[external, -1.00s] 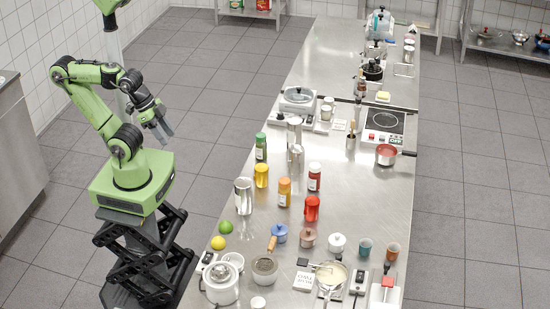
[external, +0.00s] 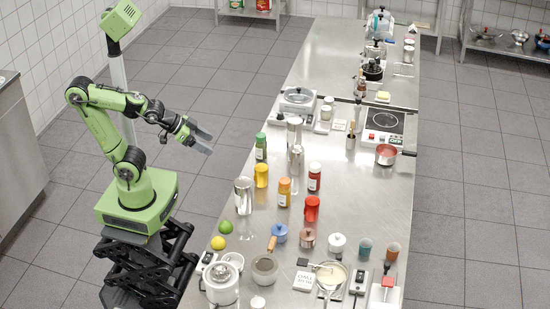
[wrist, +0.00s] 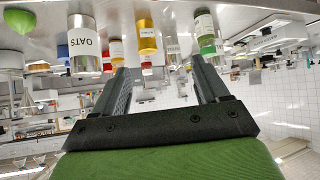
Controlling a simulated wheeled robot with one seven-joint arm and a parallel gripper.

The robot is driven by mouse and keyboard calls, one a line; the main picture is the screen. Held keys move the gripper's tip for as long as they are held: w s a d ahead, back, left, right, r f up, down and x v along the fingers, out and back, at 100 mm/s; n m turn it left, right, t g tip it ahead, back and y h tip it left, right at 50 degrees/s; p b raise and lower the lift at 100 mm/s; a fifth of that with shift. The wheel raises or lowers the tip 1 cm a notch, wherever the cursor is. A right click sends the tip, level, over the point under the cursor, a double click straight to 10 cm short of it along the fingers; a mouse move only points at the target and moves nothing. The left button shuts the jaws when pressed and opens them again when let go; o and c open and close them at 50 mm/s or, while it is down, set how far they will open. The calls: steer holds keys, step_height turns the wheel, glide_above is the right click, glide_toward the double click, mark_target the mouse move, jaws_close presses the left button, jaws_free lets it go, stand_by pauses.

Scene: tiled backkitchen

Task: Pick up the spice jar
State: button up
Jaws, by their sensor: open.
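Several jars stand upright on the steel counter, and I cannot tell for sure which one is the spice jar. They include a green-capped jar (external: 261,149), a yellow jar (external: 261,176), an orange jar (external: 284,193) and a labelled red jar (external: 314,179). My gripper (external: 203,141) is open and empty, in the air left of the counter, apart from all the jars. The wrist view appears upside down.
A steel canister marked OATS (wrist: 84,47) stands near the counter's left edge. Another red jar (external: 312,209), a lime (external: 226,227) and a lemon (external: 218,243) are nearby. The steel counter (external: 330,55) has bare stretches. Tiled floor lies open left of it.

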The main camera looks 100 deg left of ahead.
steer(key=w+a+f+n+t+y+b, duration=0.2)
steer(key=w+a+f+n+y+b, duration=0.15)
steer(key=a+f+b, duration=0.45)
steer(key=p, duration=0.7)
glide_toward(266, 145)
steer(key=a+f, duration=0.1)
steer(key=w+a+y+p, duration=0.1)
steer(key=p, duration=0.2)
steer(key=shift+f+m, duration=0.35)
steer(key=shift+f, duration=0.05)
steer(key=x, duration=0.8)
steer(key=shift+w+f, duration=0.1)
steer(key=shift+f, duration=0.2)
steer(key=shift+r, duration=0.1)
